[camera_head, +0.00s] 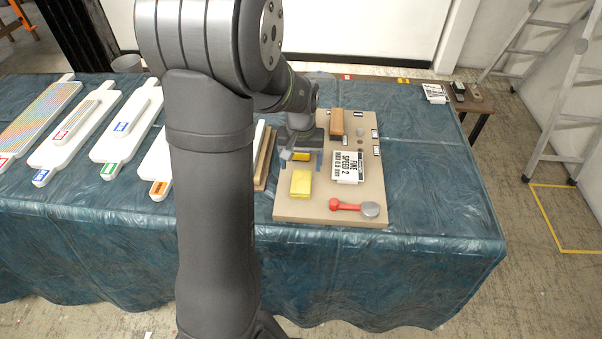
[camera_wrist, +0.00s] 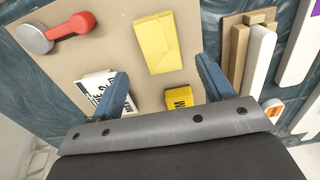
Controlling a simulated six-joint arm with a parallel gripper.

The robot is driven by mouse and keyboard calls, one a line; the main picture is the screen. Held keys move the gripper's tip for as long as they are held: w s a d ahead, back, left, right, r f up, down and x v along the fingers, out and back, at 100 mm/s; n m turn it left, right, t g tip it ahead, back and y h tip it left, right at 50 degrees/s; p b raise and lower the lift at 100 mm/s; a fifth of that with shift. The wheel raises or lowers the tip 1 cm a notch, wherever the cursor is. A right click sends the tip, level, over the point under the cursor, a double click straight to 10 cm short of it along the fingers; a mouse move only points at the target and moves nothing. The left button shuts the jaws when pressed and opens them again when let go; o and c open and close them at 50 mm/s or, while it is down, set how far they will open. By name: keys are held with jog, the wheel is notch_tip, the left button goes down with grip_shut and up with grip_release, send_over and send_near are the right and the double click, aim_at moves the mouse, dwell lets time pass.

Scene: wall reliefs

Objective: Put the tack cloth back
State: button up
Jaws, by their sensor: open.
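A folded yellow piece (camera_head: 301,183), which looks like the tack cloth, lies flat on the beige board (camera_head: 290,210). It also shows in the wrist view (camera_wrist: 156,44), beyond my fingertips. My gripper (camera_head: 301,154) is over the board's left side, just behind the yellow piece. Its two blue fingers (camera_wrist: 162,68) are spread, with nothing gripped. A smaller yellow block with dark lettering (camera_wrist: 179,98) shows between the fingers, close to the right one, partly hidden by my gripper. I cannot tell whether a finger touches it.
A white printed label (camera_head: 347,166) stands right of the yellow piece. A red-handled tool with a grey disc (camera_head: 369,209) lies at the board's front. A brown block (camera_head: 336,122) is at the back. Wooden strips (camera_wrist: 241,45) and white reliefs (camera_head: 121,129) lie left of the board.

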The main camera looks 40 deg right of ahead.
notch_tip(320, 180, up, 5)
jog(key=shift+r, duration=0.1)
dwell(0.4)
send_over(301, 182)
jog(key=shift+f, duration=4.25)
